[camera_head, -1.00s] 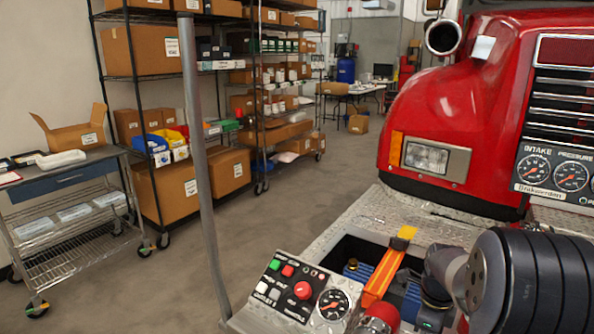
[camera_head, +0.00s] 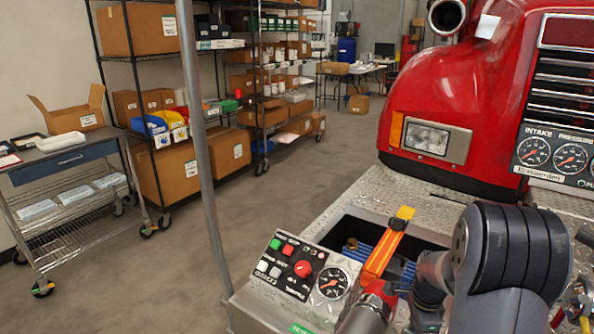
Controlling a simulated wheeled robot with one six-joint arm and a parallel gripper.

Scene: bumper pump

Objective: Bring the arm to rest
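My arm (camera_head: 512,255) shows at the lower right as thick dark grey links, bent close in front of the camera. A smaller part of it (camera_head: 430,283) reaches left beside the bumper well. I cannot make out my gripper's fingers, so whether it is open or shut is hidden. The arm overlaps the right part of the bumper well (camera_head: 352,228) in this view; I cannot tell whether they touch.
A control panel (camera_head: 303,268) with buttons and a gauge is left of the arm. A red fitting (camera_head: 377,300) is close beside it. The red truck front (camera_head: 450,110) stands behind. A grey post (camera_head: 198,150), steel cart (camera_head: 75,190) and shelving are left, with open floor (camera_head: 290,185) between.

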